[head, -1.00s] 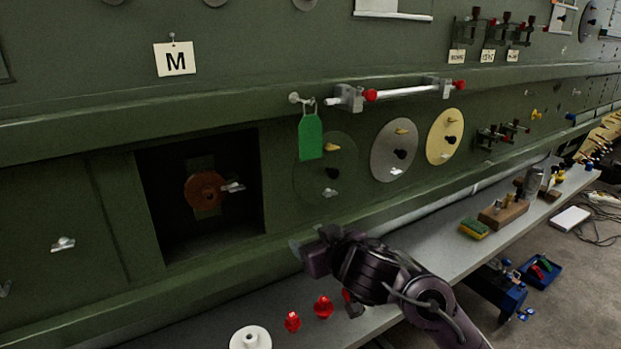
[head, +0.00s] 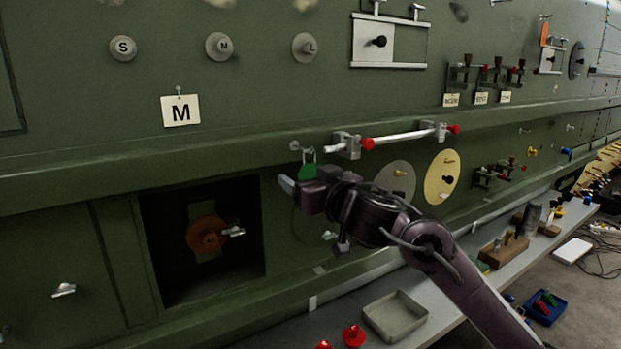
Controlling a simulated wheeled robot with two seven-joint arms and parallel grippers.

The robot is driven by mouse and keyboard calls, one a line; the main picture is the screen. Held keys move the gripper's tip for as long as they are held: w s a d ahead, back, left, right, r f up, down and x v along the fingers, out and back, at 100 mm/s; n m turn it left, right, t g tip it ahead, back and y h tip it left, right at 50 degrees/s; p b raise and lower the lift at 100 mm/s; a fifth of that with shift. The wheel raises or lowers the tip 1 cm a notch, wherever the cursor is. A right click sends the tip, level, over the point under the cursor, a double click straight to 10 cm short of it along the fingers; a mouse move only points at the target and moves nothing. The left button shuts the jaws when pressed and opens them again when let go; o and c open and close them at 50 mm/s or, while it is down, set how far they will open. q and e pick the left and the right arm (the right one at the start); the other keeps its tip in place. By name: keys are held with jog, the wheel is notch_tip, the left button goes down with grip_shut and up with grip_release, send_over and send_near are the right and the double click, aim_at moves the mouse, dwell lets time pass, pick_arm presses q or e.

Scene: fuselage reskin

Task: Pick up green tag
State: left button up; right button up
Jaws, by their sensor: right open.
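The green tag (head: 308,170) hangs by its loop from a peg on the green fuselage wall, below the left end of the metal rod. Only its top part shows; my right gripper covers the lower part. My right gripper (head: 287,185) is in front of the tag's lower left side, its fingers pointing left and toward the wall. It is open. Whether it touches the tag cannot be told. My left gripper is not in view.
A white rod in clamps with red knobs (head: 390,138) sits just right of the tag. A square recess (head: 170,250) with an orange disc opens at lower left. A bench below holds a grey tray (head: 395,316) and red knobs (head: 353,336).

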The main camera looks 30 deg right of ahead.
jog(key=shift+w, duration=0.4)
jog(key=c, duration=1.1)
jog(key=shift+s+r, duration=0.1)
jog(key=shift+r, duration=0.25)
jog(key=shift+s+d+r+b, duration=0.15)
jog(key=shift+s+b, duration=0.95)
jog(key=shift+s, duration=1.9)
jog(key=shift+s+d+r+b, duration=0.1)
jog(key=shift+s+b, duration=1.05)
jog(key=shift+s, duration=1.8)
jog(key=shift+s+d+r+b, duration=0.15)
jog(key=shift+s+b, duration=0.95)
jog(key=shift+s, duration=1.9)
